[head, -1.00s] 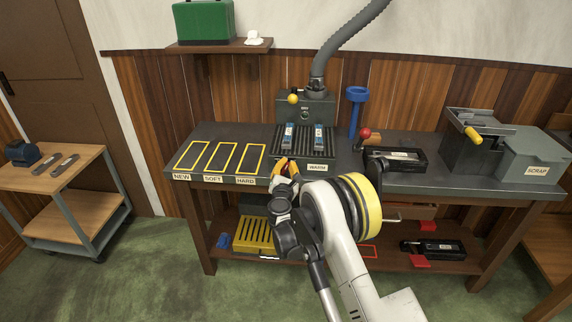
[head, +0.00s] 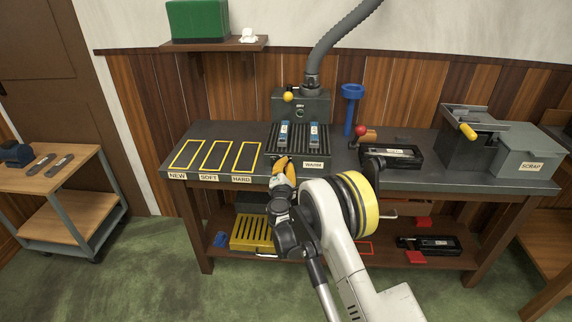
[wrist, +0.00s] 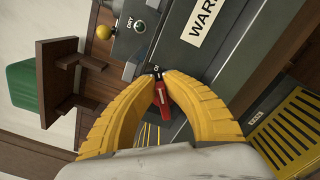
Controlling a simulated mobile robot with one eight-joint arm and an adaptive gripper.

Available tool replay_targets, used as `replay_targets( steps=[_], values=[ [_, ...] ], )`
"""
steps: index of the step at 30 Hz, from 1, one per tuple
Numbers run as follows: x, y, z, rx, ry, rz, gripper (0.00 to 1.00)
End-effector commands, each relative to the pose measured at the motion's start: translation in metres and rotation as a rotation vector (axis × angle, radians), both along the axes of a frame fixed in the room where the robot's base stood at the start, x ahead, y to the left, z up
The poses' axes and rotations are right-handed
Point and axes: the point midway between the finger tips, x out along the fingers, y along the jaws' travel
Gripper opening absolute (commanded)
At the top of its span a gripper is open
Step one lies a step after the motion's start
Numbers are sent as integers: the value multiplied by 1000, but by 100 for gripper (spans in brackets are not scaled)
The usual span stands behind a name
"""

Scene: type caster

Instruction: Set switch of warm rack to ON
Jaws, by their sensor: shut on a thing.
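The warm rack (head: 326,130) is a dark ribbed block at the back of the bench, with a WARM label on its front and two blue-and-white pieces on top. Its label also shows in the wrist view (wrist: 201,21). In the wrist view a small red switch lever (wrist: 162,98) stands out from the rack's front edge, beside a small, partly covered marking. My gripper (wrist: 160,76) has its yellow fingertips closed around this lever. In the head view my gripper (head: 284,164) is at the rack's front left corner and hides the switch. I cannot tell the switch's setting.
A grey box (head: 317,106) with a yellow knob and hose stands behind the rack. Yellow-outlined slots (head: 187,154) lie left of it. A red-knobbed lever (head: 361,130) and a black tool (head: 394,151) are on the right. A yellow slotted tray (head: 250,233) sits on the lower shelf.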

Motion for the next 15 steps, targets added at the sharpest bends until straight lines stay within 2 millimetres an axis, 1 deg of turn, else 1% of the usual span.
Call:
replay_targets(
  steps=[10, 12, 13, 15],
  values=[
    [0, 1, 0, 3, 0, 2, 0],
    [0, 1, 0, 2, 0, 2, 25],
    [0, 1, 0, 2, 0, 2, 33],
    [0, 1, 0, 2, 0, 2, 33]
  ],
)
